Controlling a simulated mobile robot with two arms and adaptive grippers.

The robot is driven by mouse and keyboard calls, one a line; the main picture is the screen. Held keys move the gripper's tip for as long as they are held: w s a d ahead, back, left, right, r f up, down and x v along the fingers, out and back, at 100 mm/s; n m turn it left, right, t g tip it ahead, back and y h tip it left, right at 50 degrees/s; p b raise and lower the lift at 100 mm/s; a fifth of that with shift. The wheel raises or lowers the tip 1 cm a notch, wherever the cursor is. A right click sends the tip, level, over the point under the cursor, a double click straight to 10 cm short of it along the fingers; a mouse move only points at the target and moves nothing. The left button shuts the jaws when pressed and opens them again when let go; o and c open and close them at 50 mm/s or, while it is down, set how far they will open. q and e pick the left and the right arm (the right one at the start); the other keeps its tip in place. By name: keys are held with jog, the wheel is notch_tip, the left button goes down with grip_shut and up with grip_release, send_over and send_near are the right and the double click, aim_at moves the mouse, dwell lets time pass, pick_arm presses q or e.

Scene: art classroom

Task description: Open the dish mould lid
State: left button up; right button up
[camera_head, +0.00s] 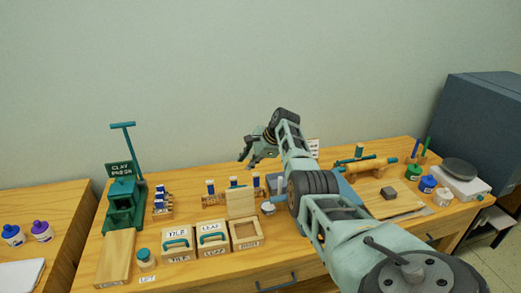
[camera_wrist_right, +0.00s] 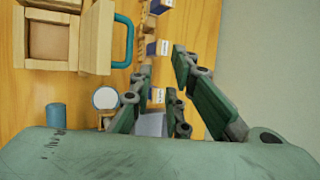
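Three wooden moulds stand in a row near the table's front edge. Two are shut, labelled TILE (camera_head: 178,243) and LEAF (camera_head: 212,239), each with a teal handle. The third, the dish mould (camera_head: 246,244), stands open with a square recess showing. Its lid (camera_head: 240,204) is upright at its back edge, with the teal handle on the far side. In the right wrist view the open mould (camera_wrist_right: 50,65), lid (camera_wrist_right: 95,38) and teal handle (camera_wrist_right: 126,42) show at upper left. My right gripper (camera_head: 249,150) is open and empty, above and behind the lid, apart from it. My left gripper is out of view.
A green clay press (camera_head: 124,205) stands at left, beside a wooden board (camera_head: 116,256) and a small jar (camera_head: 146,259). Racks of small bottles (camera_head: 211,190) stand behind the moulds. A rolling pin (camera_head: 367,165) and paint jars (camera_head: 427,184) are at right, partly beyond my right arm.

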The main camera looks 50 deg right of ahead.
jog(key=v, duration=0.9)
jog(key=shift+r, duration=0.15)
